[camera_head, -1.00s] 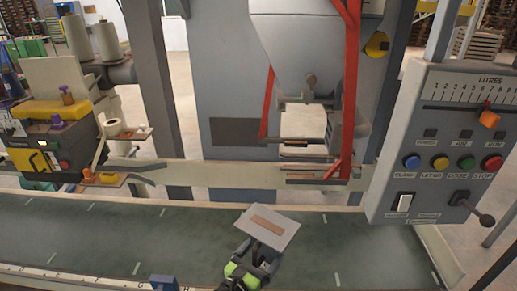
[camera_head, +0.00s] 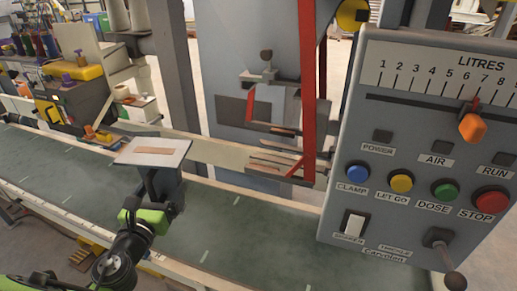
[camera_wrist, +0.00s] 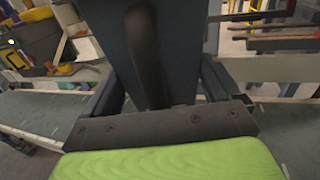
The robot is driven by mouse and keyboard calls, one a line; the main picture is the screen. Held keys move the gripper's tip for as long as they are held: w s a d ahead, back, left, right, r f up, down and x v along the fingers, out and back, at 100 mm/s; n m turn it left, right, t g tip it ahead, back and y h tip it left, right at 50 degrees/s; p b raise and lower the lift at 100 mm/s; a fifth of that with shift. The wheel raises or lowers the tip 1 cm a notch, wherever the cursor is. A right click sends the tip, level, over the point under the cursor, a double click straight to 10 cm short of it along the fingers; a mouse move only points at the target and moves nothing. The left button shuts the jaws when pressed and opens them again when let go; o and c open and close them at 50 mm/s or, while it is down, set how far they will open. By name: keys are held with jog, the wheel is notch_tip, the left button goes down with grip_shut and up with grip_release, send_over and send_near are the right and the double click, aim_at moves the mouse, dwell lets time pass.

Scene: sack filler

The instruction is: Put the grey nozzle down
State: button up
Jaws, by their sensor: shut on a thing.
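The grey nozzle (camera_head: 165,184) is held upright above the green conveyor belt, left of the control panel in the head view. It shows as a dark blue-grey body with a pale flat plate on top bearing a brown strip. My gripper (camera_head: 150,205) is shut on its lower part. In the wrist view the nozzle (camera_wrist: 112,45) stands between the jaws, a dark rounded handle on its near face. Its lower end is hidden by the gripper; I cannot tell how far it is from the belt.
The conveyor belt (camera_head: 235,232) is bare right of the nozzle. The control panel (camera_head: 345,135) with buttons and a slider stands close at right. The filler's red frame (camera_head: 308,90) and dark arms rise behind the belt. A sewing machine and thread cones stand at left.

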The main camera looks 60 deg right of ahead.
jog(key=s+d+r+m+g+p, duration=0.1)
jog(key=s+d+r+g, duration=0.1)
jog(key=s+d+r, duration=0.2)
jog(key=s+d+r+m+g+h+p, duration=0.1)
jog(key=s+d+r, duration=0.4)
jog(key=s+d, duration=0.6)
jog(key=d+g+p, duration=0.1)
jog(key=d, duration=0.2)
jog(key=shift+d+m+g+h, duration=0.15)
jog(key=shift+m+g+h, duration=0.15)
jog(key=shift+m, duration=0.1)
jog(key=d+p, duration=0.1)
jog(key=d, duration=0.2)
jog(key=d+f+p, duration=0.1)
jog(key=d, duration=0.1)
jog(key=w+d+p, duration=0.1)
jog(key=d, duration=0.2)
jog(key=shift+w+d+f, duration=0.1)
jog(key=shift+d+f, duration=0.05)
jog(key=shift+d, duration=0.2)
jog(key=d, duration=0.1)
jog(key=d+p, duration=0.1)
jog(key=d, duration=0.2)
jog(key=shift+w+d, duration=0.35)
jog(key=shift+w, duration=0.05)
jog(key=shift+f, duration=0.15)
jog(key=shift+a+f, duration=0.1)
